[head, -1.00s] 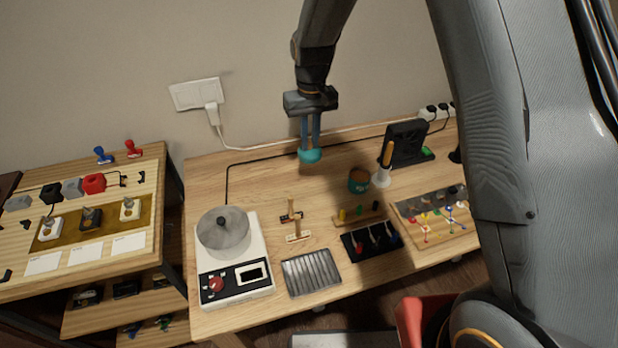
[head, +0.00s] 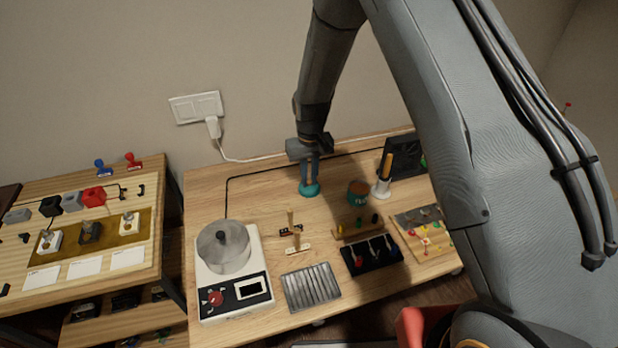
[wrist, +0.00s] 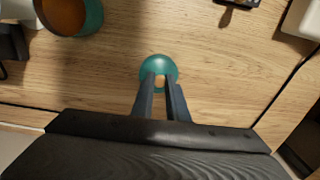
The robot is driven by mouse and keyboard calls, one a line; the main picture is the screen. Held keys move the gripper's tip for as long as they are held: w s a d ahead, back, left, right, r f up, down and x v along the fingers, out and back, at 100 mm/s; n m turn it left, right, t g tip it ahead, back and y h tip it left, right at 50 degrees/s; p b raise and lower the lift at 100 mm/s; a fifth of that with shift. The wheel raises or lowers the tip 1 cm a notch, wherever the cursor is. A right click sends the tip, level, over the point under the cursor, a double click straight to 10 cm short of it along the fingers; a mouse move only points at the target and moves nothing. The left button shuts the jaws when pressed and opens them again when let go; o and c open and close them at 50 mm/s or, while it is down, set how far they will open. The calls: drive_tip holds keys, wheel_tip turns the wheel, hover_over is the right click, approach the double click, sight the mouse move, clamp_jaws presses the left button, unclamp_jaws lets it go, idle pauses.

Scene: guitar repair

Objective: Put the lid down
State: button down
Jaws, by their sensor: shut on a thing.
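The teal lid (head: 309,189) is in my gripper (head: 310,180), low over the back of the wooden table. In the wrist view the round lid (wrist: 158,72) shows at the fingertips of my gripper (wrist: 160,84), which is shut on its knob. I cannot tell whether the lid touches the table top. The teal pot (head: 357,193), open with brown contents, stands to the right of the lid. It also shows in the wrist view (wrist: 88,22) at the upper left, apart from the lid.
A white hotplate (head: 205,288) with a metal pot (head: 224,247) stands at the left. Small wooden pieces (head: 292,240), a ridged metal tray (head: 311,287) and a black holder (head: 371,255) are in front. The table (head: 260,190) is bare around the lid.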

sight(310, 181)
drive_tip(key=shift+f, duration=0.5)
drive_tip(key=c, duration=1.7)
unclamp_jaws()
drive_tip(key=shift+c, duration=0.2)
wheel_tip(310, 181, up, 11)
drive_tip(key=b, duration=0.4)
drive_tip(key=s+d+r+m, duration=0.1)
drive_tip(key=s+d+r, duration=0.1)
drive_tip(key=s+d, duration=0.3)
drive_tip(key=s+d+r+m+t, duration=0.1)
drive_tip(key=s+d+r, duration=0.2)
drive_tip(key=s+d, duration=0.3)
drive_tip(key=s+d+r+m, duration=0.1)
drive_tip(key=s+d+r, duration=0.1)
drive_tip(key=s+d, duration=0.4)
drive_tip(key=s, duration=0.5)
drive_tip(key=shift+s+r, duration=0.4)
